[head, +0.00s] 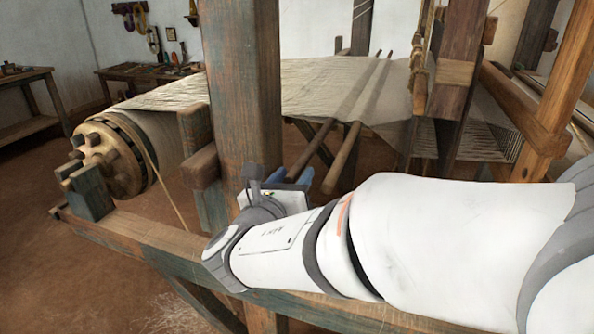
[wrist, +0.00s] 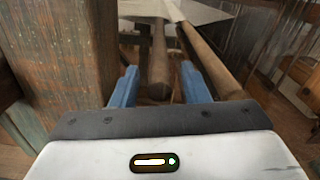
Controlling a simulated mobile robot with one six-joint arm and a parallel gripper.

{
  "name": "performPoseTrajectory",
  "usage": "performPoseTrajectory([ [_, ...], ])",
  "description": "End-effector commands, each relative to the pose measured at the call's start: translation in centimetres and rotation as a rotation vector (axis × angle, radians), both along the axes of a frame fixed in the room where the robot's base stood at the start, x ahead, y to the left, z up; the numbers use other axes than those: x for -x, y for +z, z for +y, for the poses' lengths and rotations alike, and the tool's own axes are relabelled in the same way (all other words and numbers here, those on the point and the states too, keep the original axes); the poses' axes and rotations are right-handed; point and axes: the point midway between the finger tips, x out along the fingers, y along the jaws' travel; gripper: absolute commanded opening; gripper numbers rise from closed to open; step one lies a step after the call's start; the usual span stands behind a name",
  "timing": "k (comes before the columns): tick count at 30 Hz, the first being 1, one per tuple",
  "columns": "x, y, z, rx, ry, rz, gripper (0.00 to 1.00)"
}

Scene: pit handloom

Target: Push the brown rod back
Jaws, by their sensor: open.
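Two brown rods stick out toward me from the cloth in the head view, a left rod (head: 335,112) and a right rod (head: 347,150). In the wrist view the left rod (wrist: 159,62) has its near end between my gripper's two blue fingers, with gaps on both sides. The right rod (wrist: 211,62) passes just outside the right finger. My gripper (wrist: 158,70) is open and holds nothing. In the head view my gripper (head: 290,177) is partly hidden behind my wrist, beside the thick post, and the left rod's near end is hidden there.
A thick wooden post (head: 240,85) stands close on the gripper's left. A frame beam (head: 150,237) runs below my arm. The woven cloth (head: 300,80) stretches behind, from the toothed cloth roller (head: 118,160). Loom uprights (head: 462,60) stand at the right.

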Motion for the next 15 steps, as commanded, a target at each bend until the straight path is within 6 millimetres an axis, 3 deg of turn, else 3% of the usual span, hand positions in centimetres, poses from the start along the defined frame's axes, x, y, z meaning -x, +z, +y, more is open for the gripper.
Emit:
performPoseTrajectory([
  [4, -1.03, -0.04, -0.40, 0.000, 0.000, 0.001, 0.41],
  [13, -1.23, -0.01, -0.40, -0.001, 0.002, 0.000, 0.41],
  [15, -1.22, -0.01, -0.40, -0.001, 0.002, 0.000, 0.37],
])
